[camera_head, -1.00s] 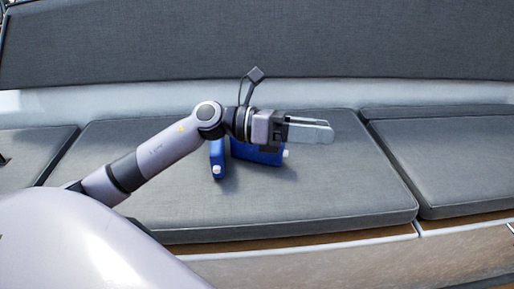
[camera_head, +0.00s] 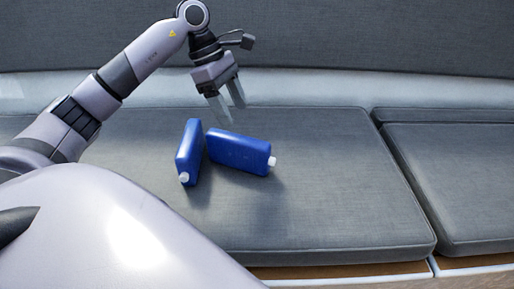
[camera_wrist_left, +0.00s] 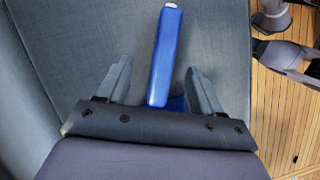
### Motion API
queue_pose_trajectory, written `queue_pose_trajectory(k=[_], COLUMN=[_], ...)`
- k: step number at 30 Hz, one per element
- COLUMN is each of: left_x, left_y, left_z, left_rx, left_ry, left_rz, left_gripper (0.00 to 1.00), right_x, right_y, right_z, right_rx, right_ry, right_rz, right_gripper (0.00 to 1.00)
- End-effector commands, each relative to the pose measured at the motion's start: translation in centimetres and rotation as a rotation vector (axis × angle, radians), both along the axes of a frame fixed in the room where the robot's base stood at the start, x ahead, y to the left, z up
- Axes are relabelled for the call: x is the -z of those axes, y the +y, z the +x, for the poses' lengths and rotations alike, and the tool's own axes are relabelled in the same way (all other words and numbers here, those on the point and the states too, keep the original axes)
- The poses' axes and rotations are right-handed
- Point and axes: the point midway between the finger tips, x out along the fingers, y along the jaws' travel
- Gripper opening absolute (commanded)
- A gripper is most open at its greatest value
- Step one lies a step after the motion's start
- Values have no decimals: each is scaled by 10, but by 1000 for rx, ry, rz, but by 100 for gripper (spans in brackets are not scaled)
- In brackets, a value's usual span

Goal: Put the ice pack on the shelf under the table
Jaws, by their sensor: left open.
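Two blue ice packs with white caps stand on the grey seat cushion in the head view. The left ice pack (camera_head: 189,151) is narrow from this side, and the right ice pack (camera_head: 238,152) lies with its broad side showing, cap to the right. My left gripper (camera_head: 226,108) is open and empty, above and behind them, fingers pointing down. In the left wrist view one ice pack (camera_wrist_left: 165,58) shows edge-on beyond and between the open fingers (camera_wrist_left: 160,85). A bit of the other ice pack (camera_wrist_left: 178,103) shows behind it, mostly hidden by the gripper. The table and its shelf are out of view.
The seat cushion (camera_head: 330,190) is clear to the right of the packs. A second cushion (camera_head: 455,175) lies beyond a seam, and a backrest (camera_head: 350,45) rises behind. Wooden deck (camera_wrist_left: 285,110) shows at the right of the wrist view.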

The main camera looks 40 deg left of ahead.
Motion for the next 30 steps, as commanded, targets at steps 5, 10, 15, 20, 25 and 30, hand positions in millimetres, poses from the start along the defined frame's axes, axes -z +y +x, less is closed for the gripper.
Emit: queue_pose_trajectory(k=[5, 10, 15, 20, 25, 30], left_x=[36, 47, 61, 77, 102, 108], left_y=[0, -1, -8, -12, -21, -25], left_z=[0, 0, 1, 1, 2, 4], left_rx=[-1, 0, 0, 1, 1, -1], left_ry=[-3, -1, -1, -1, -2, -3], left_rz=[-1, -2, -3, -2, -4, -2], left_gripper=[66, 66, 66, 66, 66, 66], right_x=[9, 6, 7, 11, 11, 10], right_y=[15, 20, 25, 29, 39, 41], right_z=[5, 7, 9, 10, 14, 14], right_rx=[-34, -47, -52, -57, -67, -70], right_ry=[-46, -62, -62, -58, -62, -61], right_rz=[20, 31, 60, 90, 145, 162], right_gripper=[66, 66, 66, 66, 66, 66])
